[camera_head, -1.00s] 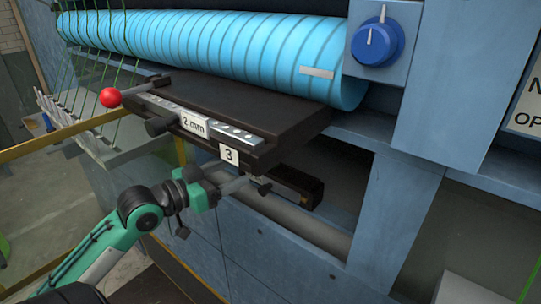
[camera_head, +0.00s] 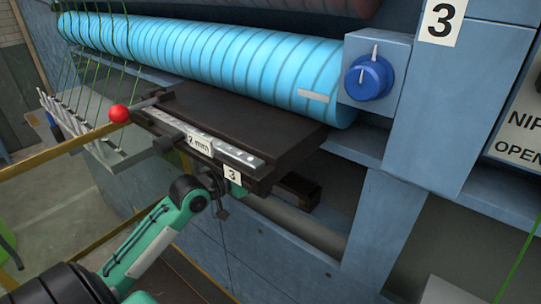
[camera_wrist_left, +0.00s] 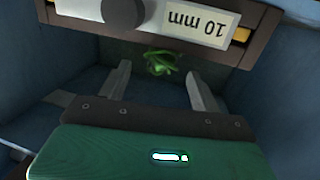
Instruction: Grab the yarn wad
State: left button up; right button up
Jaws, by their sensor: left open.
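The yarn wad (camera_wrist_left: 160,63) is a small tangled green clump. In the left wrist view it sits in a dark recess below a bar with a "10 mm" label, upside down in this view. My left gripper (camera_wrist_left: 159,77) is open, its two grey fingers pointing toward the wad, one on either side of it in the picture. I cannot tell whether the wad lies between the fingertips or just beyond them. In the head view the wad is hidden, and my left gripper is mostly hidden beneath the dark plate (camera_head: 235,110). My right gripper is not in view.
A blue ribbed roller (camera_head: 200,52) lies behind the plate. A red ball knob (camera_head: 119,114) sticks out at the plate's left end, and a "2 mm" gauge bar (camera_head: 225,153) runs along its front. A blue dial (camera_head: 368,77) is at right. Blue walls flank the recess.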

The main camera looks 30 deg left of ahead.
pick_arm(q)
jog(key=shift+p+x, duration=0.3)
jog(key=shift+x, duration=0.8)
jog(key=c, duration=1.1)
